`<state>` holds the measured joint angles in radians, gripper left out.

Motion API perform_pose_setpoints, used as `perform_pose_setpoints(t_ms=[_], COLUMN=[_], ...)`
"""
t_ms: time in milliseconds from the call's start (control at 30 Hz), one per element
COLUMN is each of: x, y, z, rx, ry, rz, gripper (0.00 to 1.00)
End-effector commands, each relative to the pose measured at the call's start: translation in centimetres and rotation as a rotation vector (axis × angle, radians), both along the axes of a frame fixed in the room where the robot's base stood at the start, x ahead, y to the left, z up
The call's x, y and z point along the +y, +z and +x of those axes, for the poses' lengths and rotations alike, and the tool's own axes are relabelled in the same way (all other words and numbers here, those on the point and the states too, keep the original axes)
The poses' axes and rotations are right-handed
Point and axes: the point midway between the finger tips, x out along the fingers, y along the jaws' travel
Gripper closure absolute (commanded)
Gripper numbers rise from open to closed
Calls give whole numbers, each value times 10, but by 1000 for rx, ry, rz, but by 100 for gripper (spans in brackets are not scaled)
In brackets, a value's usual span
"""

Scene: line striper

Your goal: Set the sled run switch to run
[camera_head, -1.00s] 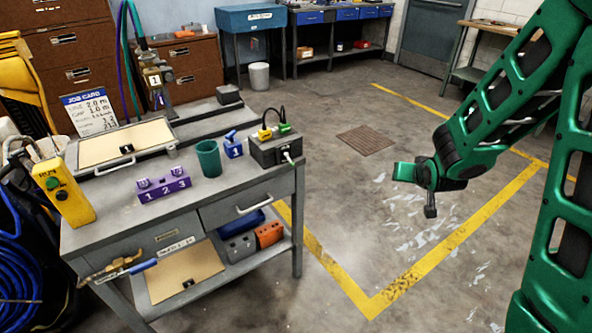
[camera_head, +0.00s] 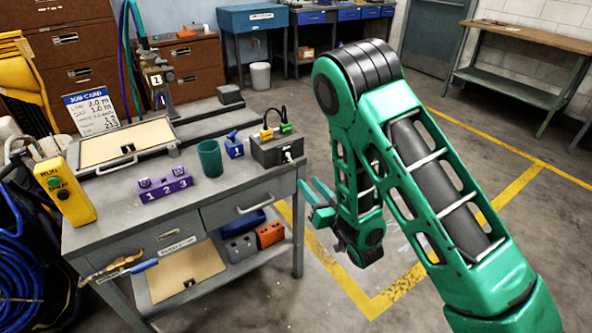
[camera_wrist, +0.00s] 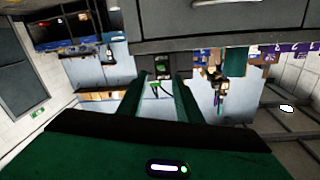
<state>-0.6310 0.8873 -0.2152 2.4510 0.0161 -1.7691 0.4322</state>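A yellow control box (camera_head: 77,207) labelled RUN stands at the left end of the grey workbench (camera_head: 115,215). Its face has a green round part (camera_head: 53,182) and a dark one below it. I cannot tell how its switch is set. My gripper (camera_head: 318,194) is beyond the right end of the bench, near the drawer side, far from the yellow box. In the wrist view my gripper's two green fingers (camera_wrist: 162,80) are apart with nothing held between them. The yellow box cannot be made out in the wrist view.
On the bench are a purple numbered block (camera_head: 165,188), a green cup (camera_head: 209,158), a small blue part (camera_head: 234,146) and a dark box (camera_head: 277,152) with a cable. A clamp-like tool (camera_head: 112,269) with a blue handle juts out at front left. Floor right of the bench is open.

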Motion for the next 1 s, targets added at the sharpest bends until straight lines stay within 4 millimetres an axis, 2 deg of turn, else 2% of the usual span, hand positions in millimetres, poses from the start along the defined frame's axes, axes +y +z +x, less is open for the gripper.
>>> perform_pose_setpoints(t_ms=[300,500,700,967,1000], x=[27,40,45,46,46], y=[1,1,1,1,1], z=[49,72,82,83,83], rx=[-3,0,2,1,1], ry=[2,1,1,0,0], rz=[3,2,1,0,0], gripper=[68,68,68,68,73])
